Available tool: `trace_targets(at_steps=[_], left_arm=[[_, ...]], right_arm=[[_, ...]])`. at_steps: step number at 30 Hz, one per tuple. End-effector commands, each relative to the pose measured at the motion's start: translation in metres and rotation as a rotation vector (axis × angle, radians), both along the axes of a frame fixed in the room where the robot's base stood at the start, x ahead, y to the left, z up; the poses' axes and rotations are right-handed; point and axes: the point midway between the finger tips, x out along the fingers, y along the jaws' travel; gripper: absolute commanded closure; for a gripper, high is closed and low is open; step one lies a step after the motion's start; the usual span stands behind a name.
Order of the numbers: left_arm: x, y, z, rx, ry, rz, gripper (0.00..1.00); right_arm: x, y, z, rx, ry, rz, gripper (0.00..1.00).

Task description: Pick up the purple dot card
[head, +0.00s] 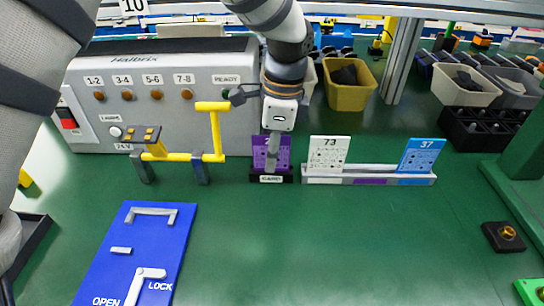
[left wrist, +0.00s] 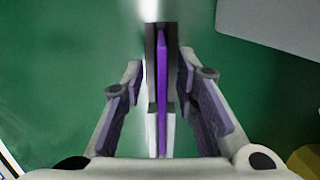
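The purple dot card (head: 258,156) stands upright in a small black holder (head: 285,177) with a white label, in front of the grey Halbrix box. My left gripper (head: 273,158) points down at the card and partly covers its face. In the left wrist view the card (left wrist: 162,90) shows edge-on as a thin purple strip. It lies between the two spread fingers of my left gripper (left wrist: 162,70), with a gap on each side. The gripper is open. My right gripper is not in view.
A rack (head: 320,180) to the right holds a white card 73 (head: 328,153) and a blue card 37 (head: 421,155). A yellow handle bar (head: 185,156) stands close to the left. A blue lock board (head: 120,225) lies at front left. The green table's front middle is clear.

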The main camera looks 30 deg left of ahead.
Motion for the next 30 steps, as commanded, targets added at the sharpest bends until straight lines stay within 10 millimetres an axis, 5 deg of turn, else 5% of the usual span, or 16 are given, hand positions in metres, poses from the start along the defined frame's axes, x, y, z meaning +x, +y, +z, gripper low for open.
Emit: trace_targets(at_steps=[7, 11, 23, 30], left_arm=[[0.000, 0.001, -0.003, 0.000, -0.002, 0.000, 0.72], [0.000, 0.000, -0.003, 0.000, -0.002, 0.000, 1.00], [0.000, 0.001, -0.001, 0.000, -0.002, 0.000, 1.00], [-0.001, -0.001, 0.036, -0.001, -0.008, -0.001, 1.00]], right_arm=[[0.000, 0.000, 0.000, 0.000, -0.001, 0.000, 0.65], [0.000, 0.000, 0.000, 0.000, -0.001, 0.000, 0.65], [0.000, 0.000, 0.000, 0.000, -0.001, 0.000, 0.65], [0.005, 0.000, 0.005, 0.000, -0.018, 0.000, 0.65]])
